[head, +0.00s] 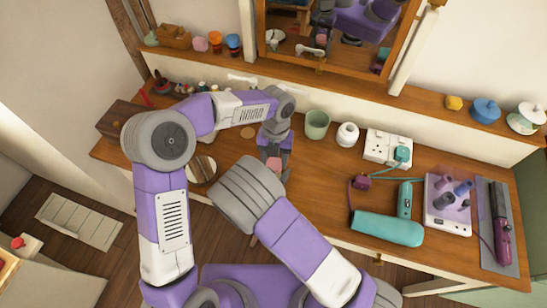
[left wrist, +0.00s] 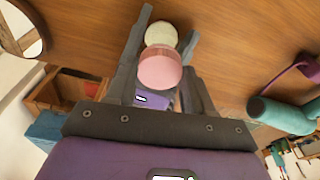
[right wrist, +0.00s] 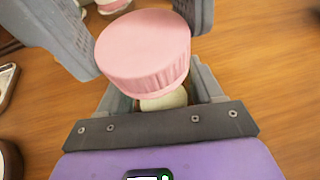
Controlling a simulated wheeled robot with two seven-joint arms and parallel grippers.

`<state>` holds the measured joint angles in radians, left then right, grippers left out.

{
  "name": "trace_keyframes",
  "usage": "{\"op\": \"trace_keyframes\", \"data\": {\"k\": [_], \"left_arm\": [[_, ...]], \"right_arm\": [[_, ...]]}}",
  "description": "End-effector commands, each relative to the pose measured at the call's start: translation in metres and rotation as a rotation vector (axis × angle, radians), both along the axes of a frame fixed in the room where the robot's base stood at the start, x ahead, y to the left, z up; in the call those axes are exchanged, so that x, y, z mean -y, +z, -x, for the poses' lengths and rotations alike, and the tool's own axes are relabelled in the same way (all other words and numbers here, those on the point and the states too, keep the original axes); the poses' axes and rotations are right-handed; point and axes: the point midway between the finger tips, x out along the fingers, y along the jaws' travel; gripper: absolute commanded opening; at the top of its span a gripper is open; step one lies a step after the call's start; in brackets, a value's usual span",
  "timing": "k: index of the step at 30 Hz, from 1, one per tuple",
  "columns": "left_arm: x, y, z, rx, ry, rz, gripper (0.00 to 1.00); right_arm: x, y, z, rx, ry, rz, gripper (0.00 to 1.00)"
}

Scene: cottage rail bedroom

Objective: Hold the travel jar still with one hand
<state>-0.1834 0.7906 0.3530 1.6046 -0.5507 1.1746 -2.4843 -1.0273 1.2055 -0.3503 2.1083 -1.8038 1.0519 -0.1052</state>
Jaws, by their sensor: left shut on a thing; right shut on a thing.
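The travel jar has a ribbed pink lid (right wrist: 145,50) and a pale cream body (right wrist: 163,101). In the left wrist view the pink lid (left wrist: 160,70) is nearer and the cream body (left wrist: 161,33) shows beyond it. My left gripper (head: 274,165) points down over the middle of the dresser, shut on the jar; a bit of pink shows between its fingers. My right gripper (right wrist: 143,42) has its fingers on both sides of the lid. In the head view my right forearm hides it. I cannot tell whether the lid sits fully on the body.
Right on the dresser (head: 330,205) are a teal hair dryer (head: 387,229), a socket block (head: 387,147) with cords, and a purple styling tool (head: 502,222). A green cup (head: 317,124) and a white jar (head: 347,134) stand behind the grippers. A round mirror (head: 202,170) lies left.

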Motion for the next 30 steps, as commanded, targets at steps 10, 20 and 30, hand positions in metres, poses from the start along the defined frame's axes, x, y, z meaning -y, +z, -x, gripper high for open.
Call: {"op": "trace_keyframes", "data": {"k": [10,20,30], "left_arm": [[0.0029,0.0001,0.0017,0.000,-0.634,0.000,0.24],[0.0033,0.0003,0.0018,0.000,-0.683,0.001,0.24],[0.0032,0.0001,0.0017,0.000,-0.680,0.001,0.78]], "right_arm": [[0.0000,-0.0002,0.0000,-0.001,0.000,0.000,0.00],[0.0000,-0.0004,0.0001,-0.001,0.000,0.000,0.00],[0.0000,-0.0003,0.0001,-0.001,0.000,0.000,0.00]]}}
